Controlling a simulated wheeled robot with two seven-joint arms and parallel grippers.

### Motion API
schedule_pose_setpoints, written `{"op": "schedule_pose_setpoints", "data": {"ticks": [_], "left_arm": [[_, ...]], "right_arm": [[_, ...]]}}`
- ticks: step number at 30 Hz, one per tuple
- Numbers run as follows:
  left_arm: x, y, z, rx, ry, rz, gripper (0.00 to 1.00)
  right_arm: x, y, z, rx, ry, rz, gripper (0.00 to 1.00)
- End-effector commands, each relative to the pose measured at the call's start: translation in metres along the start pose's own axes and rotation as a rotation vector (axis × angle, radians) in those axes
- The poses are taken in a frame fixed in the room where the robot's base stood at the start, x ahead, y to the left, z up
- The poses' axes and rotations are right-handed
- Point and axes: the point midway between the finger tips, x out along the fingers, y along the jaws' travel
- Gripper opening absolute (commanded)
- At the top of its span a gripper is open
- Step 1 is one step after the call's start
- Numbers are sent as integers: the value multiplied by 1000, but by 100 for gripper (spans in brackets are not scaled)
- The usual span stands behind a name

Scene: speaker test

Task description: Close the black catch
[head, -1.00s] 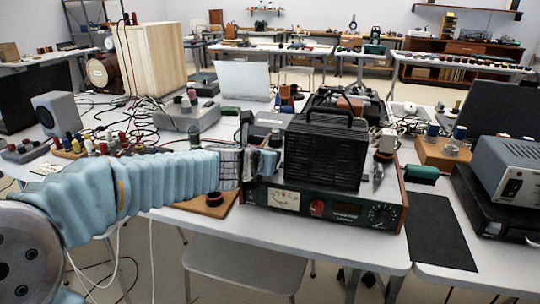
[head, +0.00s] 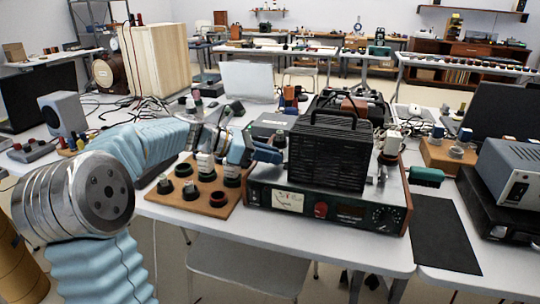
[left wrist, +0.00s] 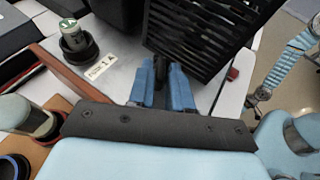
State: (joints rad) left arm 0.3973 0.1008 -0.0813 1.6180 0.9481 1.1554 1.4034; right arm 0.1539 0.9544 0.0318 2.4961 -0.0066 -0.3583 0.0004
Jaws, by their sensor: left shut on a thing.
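My left gripper (head: 268,153) reaches in from the left to the left side of the black finned box on the instrument (head: 280,200). In the left wrist view its two blue fingers (left wrist: 162,85) are closed around a small black piece (left wrist: 161,68), beside the black finned box (left wrist: 205,40). That piece appears to be the black catch; the fingers hide much of it, and its position is unclear. In the head view I cannot make it out. A small blue-sleeved arm at the right of the left wrist view seems to be my right one; its gripper is too small to read.
A wooden board (head: 218,203) with several dark ring holders and jars stands left of the instrument. A green-topped jar (left wrist: 75,38) stands near a white label in the wrist view. A black mat (head: 440,235) lies to the right, with a grey device (head: 512,168) beyond.

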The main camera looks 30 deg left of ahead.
Motion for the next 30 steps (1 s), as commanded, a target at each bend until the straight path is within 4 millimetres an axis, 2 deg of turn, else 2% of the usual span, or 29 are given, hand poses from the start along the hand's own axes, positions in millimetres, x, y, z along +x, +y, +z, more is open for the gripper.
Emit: {"op": "schedule_pose_setpoints", "data": {"ticks": [15, 30], "left_arm": [[2, 9, 0, 153, 0, -368, 0], [2, 10, 1, 200, -1, -479, 0]], "right_arm": [[0, 0, 0, 0, 0, 0, 43], [0, 0, 0, 0, 0, 0, 43]]}}
